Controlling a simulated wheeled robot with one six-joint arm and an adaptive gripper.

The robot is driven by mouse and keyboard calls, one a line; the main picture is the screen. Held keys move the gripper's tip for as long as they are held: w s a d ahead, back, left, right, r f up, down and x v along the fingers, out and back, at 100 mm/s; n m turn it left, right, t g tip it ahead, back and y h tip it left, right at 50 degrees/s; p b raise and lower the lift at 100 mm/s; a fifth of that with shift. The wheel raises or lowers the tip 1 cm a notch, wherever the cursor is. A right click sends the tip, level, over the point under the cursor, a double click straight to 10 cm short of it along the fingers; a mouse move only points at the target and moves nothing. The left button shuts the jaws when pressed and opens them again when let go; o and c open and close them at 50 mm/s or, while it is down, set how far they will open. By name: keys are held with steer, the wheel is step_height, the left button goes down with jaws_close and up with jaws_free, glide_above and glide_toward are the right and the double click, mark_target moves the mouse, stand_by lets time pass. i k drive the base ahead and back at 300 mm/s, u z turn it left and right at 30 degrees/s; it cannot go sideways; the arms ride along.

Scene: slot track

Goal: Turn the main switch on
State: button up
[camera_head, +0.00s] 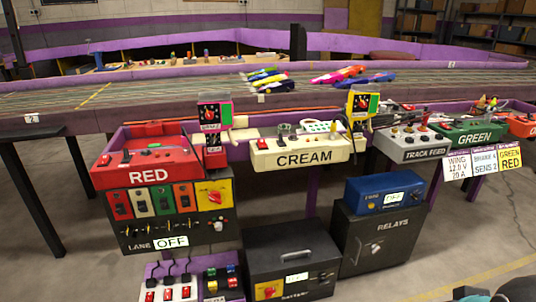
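No label reading "main" is legible, so I cannot tell for sure which control is the main switch. A yellow plate with a red knob (214,195) sits at the right of the black lane panel (150,236), which bears an "OFF" label (171,242). A similar yellow plate with a red knob (269,291) is on the front of the low black box (290,258), beside a small white label. Dark parts, likely my gripper (488,296), show at the bottom right edge, well right of both plates and touching neither. Their fingers are not clear.
Red (148,168) and cream (300,154) control boxes hang along the track (180,99). A blue box (384,193) with a white label stands on the black relays box (380,238). A switch tray (190,281) is low at left. Open floor lies at right.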

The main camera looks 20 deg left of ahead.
mark_target(213, 196)
steer(key=u, duration=4.05)
steer(key=k, duration=1.3)
steer(key=z, duration=2.35)
